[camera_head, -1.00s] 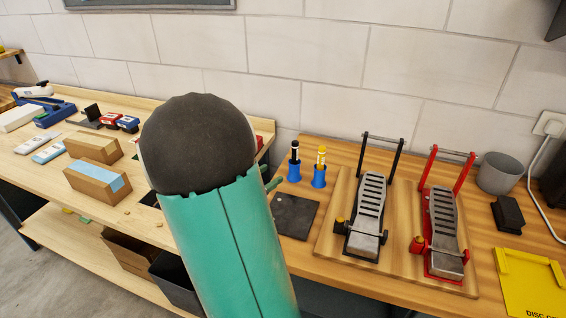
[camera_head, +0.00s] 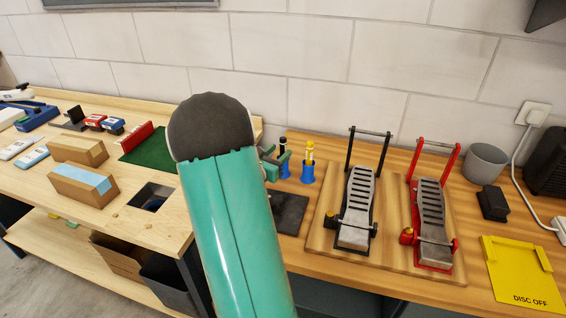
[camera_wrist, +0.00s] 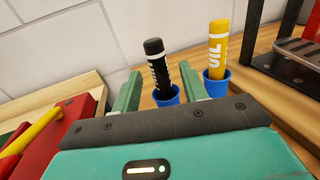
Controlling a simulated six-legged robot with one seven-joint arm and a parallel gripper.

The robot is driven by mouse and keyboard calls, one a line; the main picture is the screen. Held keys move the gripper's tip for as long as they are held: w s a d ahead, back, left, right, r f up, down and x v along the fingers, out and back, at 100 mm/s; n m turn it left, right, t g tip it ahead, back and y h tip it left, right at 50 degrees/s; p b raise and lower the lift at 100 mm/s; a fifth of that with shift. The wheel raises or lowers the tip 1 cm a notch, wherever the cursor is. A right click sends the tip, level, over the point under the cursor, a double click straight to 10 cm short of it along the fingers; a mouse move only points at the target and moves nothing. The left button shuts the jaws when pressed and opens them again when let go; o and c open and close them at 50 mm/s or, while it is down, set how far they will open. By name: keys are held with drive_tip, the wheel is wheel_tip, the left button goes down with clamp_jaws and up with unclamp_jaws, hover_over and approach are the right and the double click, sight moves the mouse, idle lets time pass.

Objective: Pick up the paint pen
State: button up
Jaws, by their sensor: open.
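Two pens stand upright in separate blue cups in the wrist view. The black pen (camera_wrist: 157,68) with white lettering stands in the left cup (camera_wrist: 168,96), between my gripper's two green fingers (camera_wrist: 162,90). The yellow pen (camera_wrist: 218,48) stands in the right cup (camera_wrist: 218,84), just outside the right finger. My gripper is open, and I cannot tell whether either finger touches the black pen. In the head view the yellow pen (camera_head: 309,153) shows clearly, while the black pen (camera_head: 283,145) and its cup are partly hidden by my gripper (camera_head: 275,160).
Two drum pedals, one black (camera_head: 358,200) and one red (camera_head: 432,210), stand on a board to the right. A dark square pad (camera_head: 290,212) lies in front of the cups. A grey cup (camera_head: 485,163) and yellow tray (camera_head: 523,275) sit farther right. A tiled wall rises behind.

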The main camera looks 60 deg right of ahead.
sight(281, 150)
drive_tip(key=d, duration=0.3)
drive_tip(key=shift+s+d, duration=0.15)
drive_tip(key=shift+d, duration=0.05)
drive_tip(key=c, duration=0.7)
drive_tip(key=shift+c, duration=0.3)
